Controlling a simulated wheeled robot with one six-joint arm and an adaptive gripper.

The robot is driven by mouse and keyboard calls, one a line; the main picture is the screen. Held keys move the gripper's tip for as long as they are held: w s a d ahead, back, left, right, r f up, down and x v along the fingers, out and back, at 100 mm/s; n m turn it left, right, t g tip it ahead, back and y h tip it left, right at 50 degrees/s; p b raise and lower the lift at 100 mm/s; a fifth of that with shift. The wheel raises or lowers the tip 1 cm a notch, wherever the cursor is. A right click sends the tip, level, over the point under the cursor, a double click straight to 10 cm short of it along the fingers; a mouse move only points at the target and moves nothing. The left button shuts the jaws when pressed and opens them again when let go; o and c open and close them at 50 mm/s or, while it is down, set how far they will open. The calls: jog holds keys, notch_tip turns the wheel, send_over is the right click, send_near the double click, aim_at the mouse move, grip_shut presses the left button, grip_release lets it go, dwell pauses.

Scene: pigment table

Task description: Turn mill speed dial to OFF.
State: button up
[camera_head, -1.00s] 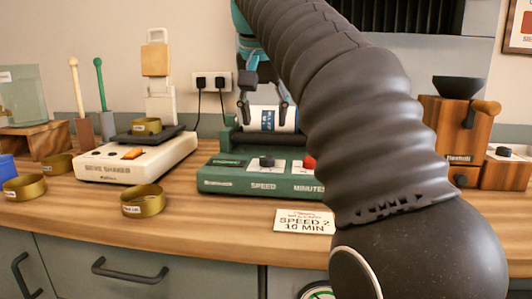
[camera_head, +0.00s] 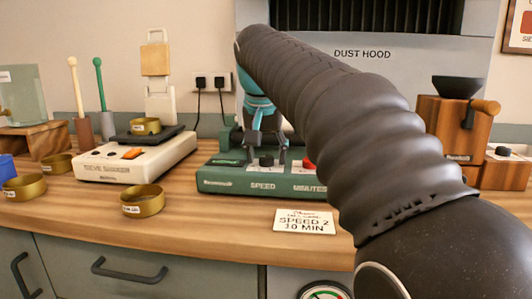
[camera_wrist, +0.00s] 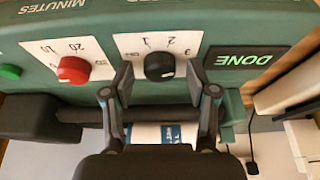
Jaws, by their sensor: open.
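The green mill (camera_head: 225,181) stands on the wooden counter, with a black speed dial (camera_head: 266,161) above the word SPEED. In the wrist view the mill appears upside down, and the speed dial (camera_wrist: 159,67) sits on a white plate with numbers around it. I cannot tell clearly where its pointer stands. My gripper (camera_head: 265,156) is open and reaches down over the mill's front. Its fingers (camera_wrist: 160,80) are on either side of the dial, with gaps visible in the wrist view. Part of the plate is hidden by a finger.
A red minutes knob (camera_wrist: 73,70) is beside the speed dial, and a green button (camera_wrist: 9,72) lies beyond it. The white jar (camera_wrist: 160,133) lies on the mill. A card (camera_head: 304,221) reads SPEED 2, 10 MIN. A sieve shaker (camera_head: 135,160) stands left.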

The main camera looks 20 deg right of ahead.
grip_shut()
jog(key=n, duration=0.1)
jog(key=n+y, duration=0.1)
jog(key=n, duration=0.1)
jog(key=n+y, duration=0.1)
jog(key=n, duration=0.1)
jog(key=shift+d, duration=0.25)
jog(key=n+y, duration=0.1)
jog(key=n, duration=0.1)
jog(key=n+y, duration=0.1)
jog(key=n, duration=0.2)
jog(key=shift+d, duration=0.2)
jog(key=n, duration=0.2)
jog(key=n+g+y, duration=0.1)
jog(key=n, duration=0.1)
jog(key=n+g, duration=0.1)
jog(key=n, duration=0.2)
jog(key=shift+w+d+f+y, duration=0.15)
jog(key=shift+w+y, duration=0.1)
jog(key=shift+y, duration=0.15)
jog(key=n+g, duration=0.2)
jog(key=n, duration=0.2)
jog(key=shift+w+n, duration=0.15)
jog(key=shift+n, duration=0.25)
